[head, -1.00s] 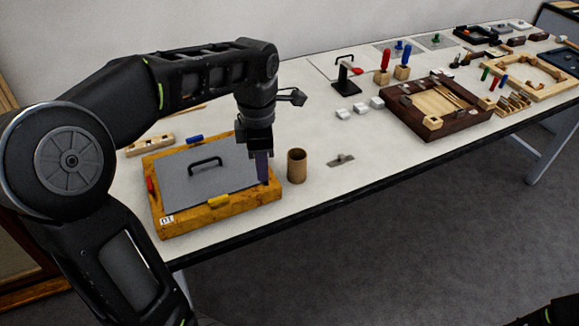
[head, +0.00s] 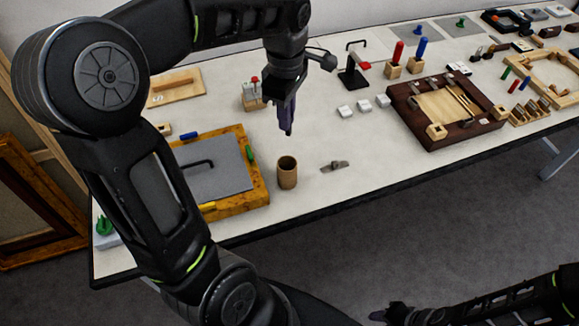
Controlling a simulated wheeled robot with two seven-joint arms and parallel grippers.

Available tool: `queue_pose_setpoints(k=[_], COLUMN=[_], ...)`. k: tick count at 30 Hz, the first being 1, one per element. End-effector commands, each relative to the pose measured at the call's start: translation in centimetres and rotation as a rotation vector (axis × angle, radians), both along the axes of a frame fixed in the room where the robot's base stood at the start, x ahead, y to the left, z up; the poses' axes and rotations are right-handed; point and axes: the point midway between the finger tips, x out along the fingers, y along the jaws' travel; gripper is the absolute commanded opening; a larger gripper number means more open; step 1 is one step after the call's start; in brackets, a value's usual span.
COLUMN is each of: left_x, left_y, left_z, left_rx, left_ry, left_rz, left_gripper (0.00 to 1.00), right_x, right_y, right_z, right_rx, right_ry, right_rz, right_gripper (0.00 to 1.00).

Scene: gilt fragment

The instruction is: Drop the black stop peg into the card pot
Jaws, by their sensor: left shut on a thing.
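My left gripper (head: 286,122) points down and is shut on a small dark thing, taken to be the black stop peg; the fingers hide most of it, and its colour is hard to make out. The gripper is above and slightly behind the card pot (head: 287,174), apart from it. The card pot is a brown, open-topped cylinder standing upright on the table. My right gripper (head: 384,314) shows dark and small at the bottom edge; its jaws cannot be made out.
Left of the pot lies a wooden frame (head: 258,196) with a grey handled panel and coloured pegs, partly behind my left arm. A small grey metal piece (head: 335,167) lies right of the pot. White blocks (head: 364,105) and a dark wooden tray (head: 470,133) are farther right.

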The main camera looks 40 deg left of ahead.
Motion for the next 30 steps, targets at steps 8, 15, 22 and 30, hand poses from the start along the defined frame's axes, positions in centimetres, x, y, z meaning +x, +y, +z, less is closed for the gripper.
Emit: queue_pose_setpoints(k=[8,15,22,30], left_x=[0.0,0.0,0.0,0.0], left_y=[0.0,0.0,0.0,0.0], left_z=[-1.1,-4.2,-5.9,-6.0], left_rx=[0.0,0.0,0.0,0.0], left_ry=[0.002,0.002,0.001,0.0], left_rz=[0.002,0.003,0.002,0.002], left_gripper=[0.0,0.0,0.0,0.0], right_x=[0.1,0.1,0.2,0.2], right_y=[0.0,0.0,0.2,0.2], right_z=[0.0,-0.8,-1.7,-1.6], right_rx=[0.0,0.001,0.003,0.004], right_ry=[-0.002,-0.004,-0.01,-0.011], right_rz=[-0.001,0.0,0.0,0.001], right_gripper=[0.36,0.36,0.36,0.36])
